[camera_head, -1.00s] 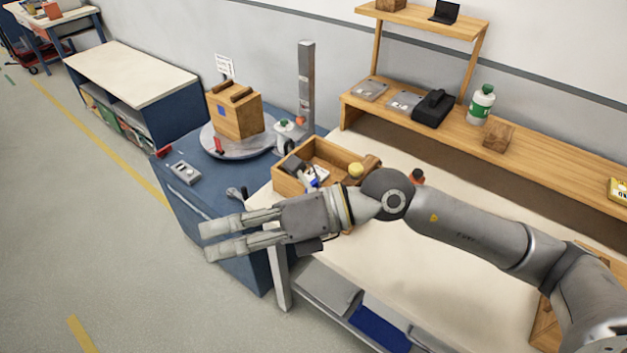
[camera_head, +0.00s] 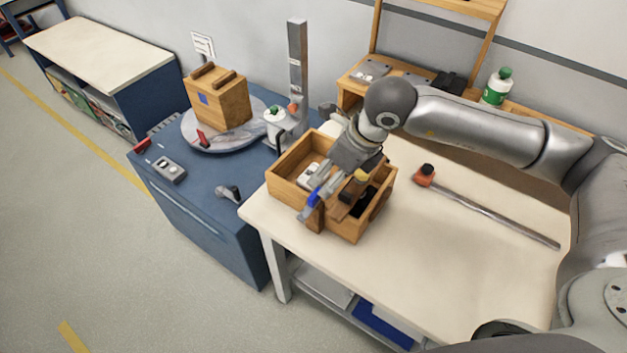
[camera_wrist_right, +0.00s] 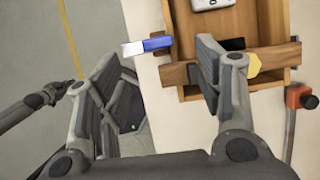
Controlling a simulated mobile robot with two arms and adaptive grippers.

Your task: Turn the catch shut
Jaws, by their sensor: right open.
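A wooden bar (camera_wrist_right: 177,76) that looks like the catch lies across the open wooden box (camera_wrist_right: 185,25), with a yellow knob (camera_wrist_right: 254,66) on it; I cannot tell how it is fixed. In the head view the box (camera_head: 290,181) and yellow knob (camera_head: 361,177) also show. My right gripper (camera_wrist_right: 172,95) is open over the box's near side. One finger overlaps the bar, whose left end lies between the fingers; contact is unclear. A blue and white piece (camera_wrist_right: 147,46) lies just beyond the bar's end. A dark jointed part (camera_wrist_right: 45,97), likely my left gripper, shows only in the wrist view.
A rod with an orange-red head (camera_head: 425,176) lies on the pale bench (camera_head: 440,260). A blue cabinet (camera_head: 215,225) stands to the left, carrying a turntable (camera_head: 190,135) with a wooden block (camera_head: 218,100) and an upright post (camera_head: 297,70).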

